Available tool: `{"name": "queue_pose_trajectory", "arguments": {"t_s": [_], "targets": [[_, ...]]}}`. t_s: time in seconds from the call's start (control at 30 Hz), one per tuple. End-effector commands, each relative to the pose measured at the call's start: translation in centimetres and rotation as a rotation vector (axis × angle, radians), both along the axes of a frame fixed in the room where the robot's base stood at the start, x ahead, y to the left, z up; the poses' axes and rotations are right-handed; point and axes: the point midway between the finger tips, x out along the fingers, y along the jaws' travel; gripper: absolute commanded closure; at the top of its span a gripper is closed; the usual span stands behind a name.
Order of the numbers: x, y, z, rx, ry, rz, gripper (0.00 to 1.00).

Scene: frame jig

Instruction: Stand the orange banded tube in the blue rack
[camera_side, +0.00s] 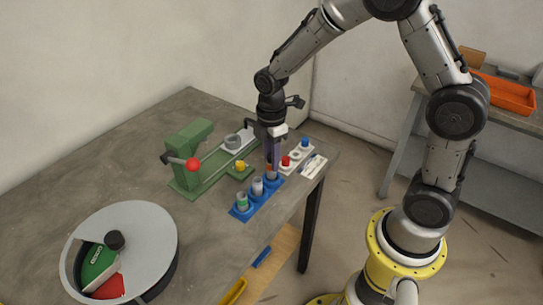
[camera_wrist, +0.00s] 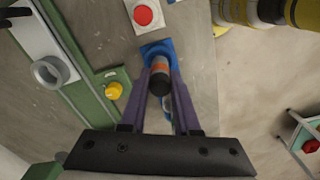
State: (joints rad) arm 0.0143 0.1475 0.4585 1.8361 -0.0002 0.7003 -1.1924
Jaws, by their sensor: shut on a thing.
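The orange banded tube (camera_side: 271,172) is upright at the far end of the blue rack (camera_side: 242,215). In the wrist view the tube (camera_wrist: 160,69) shows its orange band and dark end, with blue rack surface (camera_wrist: 149,50) beside it. My gripper (camera_side: 272,164) points down and is shut on the tube. Its purple fingers (camera_wrist: 161,76) lie on both sides of the tube. I cannot tell whether the tube's lower end is fully seated in the rack, as the fingers and tube hide it.
A green-banded tube (camera_side: 242,201) and a pale-banded tube (camera_side: 257,186) stand in the rack's other places. A green jig (camera_side: 187,150) with a red knob (camera_side: 193,164) stands left. Red (camera_side: 285,161) and blue (camera_side: 305,141) buttons sit behind. A round grey-lidded container (camera_side: 150,235) is at front left.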

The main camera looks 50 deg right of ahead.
Motion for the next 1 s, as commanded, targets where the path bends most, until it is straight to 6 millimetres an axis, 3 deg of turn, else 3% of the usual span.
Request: {"name": "queue_pose_trajectory", "arguments": {"t_s": [0.6, 0.97, 1.0], "targets": [[0.0, 0.0, -1.9, 0.0, -0.001, 0.0, 1.0], [0.0, 0.0, -1.9, 0.0, -0.001, 0.0, 1.0], [0.0, 0.0, -1.9, 0.0, -0.001, 0.0, 0.63]]}}
